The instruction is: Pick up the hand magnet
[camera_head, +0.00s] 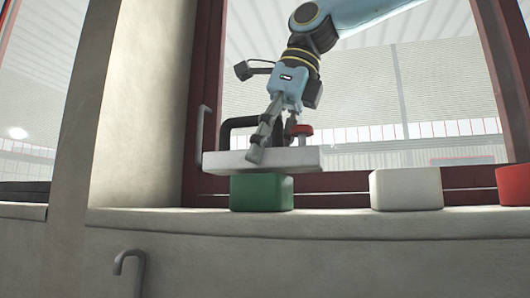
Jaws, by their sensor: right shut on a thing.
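The hand magnet (225,160) is a flat, light-grey bar with a black handle on top and a red knob near its right end. My right gripper (260,146) reaches down from above and is shut on the hand magnet. Its fingers cover part of the handle and of the bar's front side. The magnet is roughly level, right above a green block (262,192). I cannot tell whether its underside touches the block. My left gripper is not in view.
A white block (405,188) and a red block (514,184) stand to the right on the same ledge (330,222). A dark red window frame rises behind. A thick pale pillar (128,110) stands at the left. A grey hook (130,268) shows below the ledge.

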